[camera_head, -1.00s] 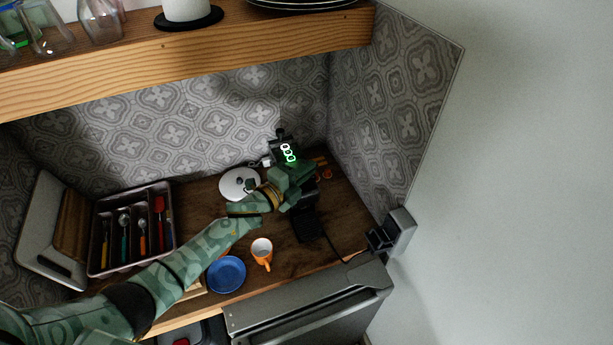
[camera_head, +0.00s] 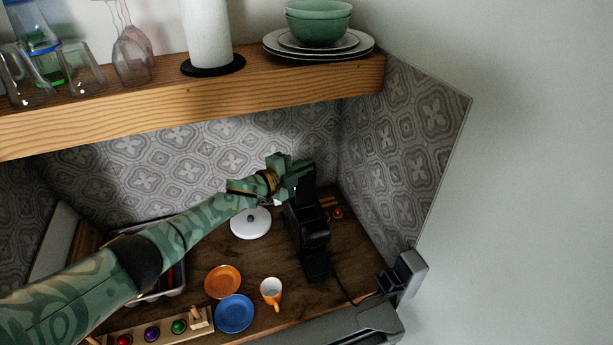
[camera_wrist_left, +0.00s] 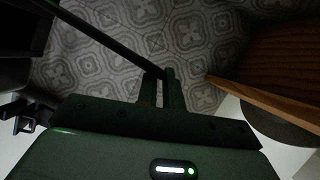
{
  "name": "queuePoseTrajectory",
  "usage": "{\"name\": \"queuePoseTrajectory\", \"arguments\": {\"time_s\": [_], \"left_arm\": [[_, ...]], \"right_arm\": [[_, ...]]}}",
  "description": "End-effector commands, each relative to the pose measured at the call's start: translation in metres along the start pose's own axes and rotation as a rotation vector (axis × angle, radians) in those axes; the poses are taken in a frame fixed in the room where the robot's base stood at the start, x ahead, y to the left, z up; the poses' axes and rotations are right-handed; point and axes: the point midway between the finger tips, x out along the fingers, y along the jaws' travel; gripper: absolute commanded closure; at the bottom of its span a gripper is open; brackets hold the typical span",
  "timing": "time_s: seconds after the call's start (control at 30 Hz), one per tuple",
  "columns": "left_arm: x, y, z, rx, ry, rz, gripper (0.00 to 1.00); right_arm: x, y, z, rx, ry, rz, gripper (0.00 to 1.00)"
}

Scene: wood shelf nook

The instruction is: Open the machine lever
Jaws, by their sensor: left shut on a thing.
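The black coffee machine (camera_head: 312,237) stands on the wooden counter by the right patterned wall. A dark upright part at its top, which looks like the raised lever (camera_head: 307,178), is beside my left gripper (camera_head: 293,180). In the left wrist view a dark bar (camera_wrist_left: 105,42) runs from the upper left to my gripper's fingers (camera_wrist_left: 160,78). My left gripper is shut on this lever; the exact contact is hard to see in the dark. My left arm reaches across the counter from the left. My right gripper is in neither view.
A wooden shelf (camera_head: 190,105) with glasses and dishes hangs above my arm. A white round lid (camera_head: 250,223), orange saucer (camera_head: 222,281), blue saucer (camera_head: 234,314) and cup (camera_head: 271,291) lie left of the machine. A cutlery tray (camera_head: 165,293) is partly hidden under my arm.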

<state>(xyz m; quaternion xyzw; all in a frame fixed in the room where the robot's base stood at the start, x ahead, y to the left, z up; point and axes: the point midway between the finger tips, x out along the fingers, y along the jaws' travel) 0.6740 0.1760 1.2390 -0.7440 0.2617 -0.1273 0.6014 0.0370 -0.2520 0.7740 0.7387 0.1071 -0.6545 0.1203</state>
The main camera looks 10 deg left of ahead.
Motion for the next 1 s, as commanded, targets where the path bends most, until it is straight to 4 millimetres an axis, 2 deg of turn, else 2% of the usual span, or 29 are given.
{"name": "queuePoseTrajectory", "arguments": {"time_s": [0.23,0.73,0.77,1.0], "left_arm": [[0.0037,-0.0054,0.0067,0.001,0.0,-0.004,1.0],[0.0048,-0.008,0.0069,0.001,0.003,-0.007,1.0],[0.0048,-0.0081,0.0069,0.001,0.003,-0.007,0.84],[0.0044,-0.0063,0.0071,0.001,0.002,-0.004,0.83]], "right_arm": [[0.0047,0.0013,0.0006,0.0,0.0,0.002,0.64],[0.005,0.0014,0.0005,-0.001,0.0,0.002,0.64],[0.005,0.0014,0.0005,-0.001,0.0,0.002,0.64],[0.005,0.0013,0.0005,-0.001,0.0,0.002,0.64]]}}
